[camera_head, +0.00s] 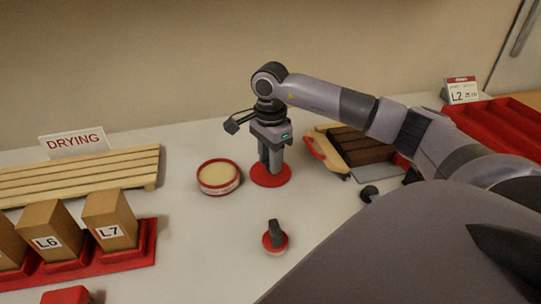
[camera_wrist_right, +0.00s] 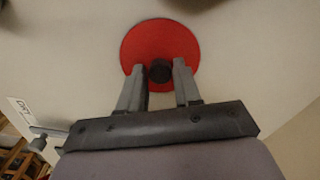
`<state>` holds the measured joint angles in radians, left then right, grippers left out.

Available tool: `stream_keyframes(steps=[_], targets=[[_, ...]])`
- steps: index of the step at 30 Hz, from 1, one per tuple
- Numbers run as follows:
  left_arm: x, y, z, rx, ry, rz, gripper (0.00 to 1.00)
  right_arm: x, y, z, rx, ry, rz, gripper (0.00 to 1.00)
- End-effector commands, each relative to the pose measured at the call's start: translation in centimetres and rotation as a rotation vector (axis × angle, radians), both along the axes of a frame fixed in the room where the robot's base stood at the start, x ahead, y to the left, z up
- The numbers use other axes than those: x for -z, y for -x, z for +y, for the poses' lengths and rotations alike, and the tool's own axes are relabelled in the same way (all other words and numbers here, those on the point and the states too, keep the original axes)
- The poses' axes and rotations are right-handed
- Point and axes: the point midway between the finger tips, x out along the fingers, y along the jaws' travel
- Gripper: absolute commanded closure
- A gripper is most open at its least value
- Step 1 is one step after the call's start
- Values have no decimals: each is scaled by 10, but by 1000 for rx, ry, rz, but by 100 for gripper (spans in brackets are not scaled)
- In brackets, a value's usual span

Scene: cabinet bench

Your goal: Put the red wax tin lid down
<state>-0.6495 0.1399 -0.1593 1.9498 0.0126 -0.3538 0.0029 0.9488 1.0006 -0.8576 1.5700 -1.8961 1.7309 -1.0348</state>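The red wax tin lid (camera_head: 271,179) is a flat red disc with a dark round knob (camera_wrist_right: 160,71). It is level, at or just above the bench; I cannot tell whether it touches. My right gripper (camera_head: 270,161) points down over it, its fingers on either side of the knob and apparently closed on it. The lid also shows beneath the fingers in the right wrist view (camera_wrist_right: 160,38). The open round tin (camera_head: 219,177), red-rimmed with cream wax, stands just left of the lid. My left gripper is not in view.
A dark-handled red tool (camera_head: 274,238) stands in front of the lid. A slatted drying rack (camera_head: 80,174) and a red tray of labelled blocks (camera_head: 146,246) are at left. Bare bench lies left of the tool.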

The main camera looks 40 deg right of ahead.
Motion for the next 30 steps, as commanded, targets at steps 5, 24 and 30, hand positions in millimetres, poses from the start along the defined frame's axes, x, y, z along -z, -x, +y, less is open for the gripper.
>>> stream_keyframes(steps=[5,24,30], targets=[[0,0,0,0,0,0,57,0,0,0,0,0,1,49],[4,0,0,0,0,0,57,-80,-1,0,0,0,-6,49],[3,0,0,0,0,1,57,-112,0,0,0,0,-2,49]])
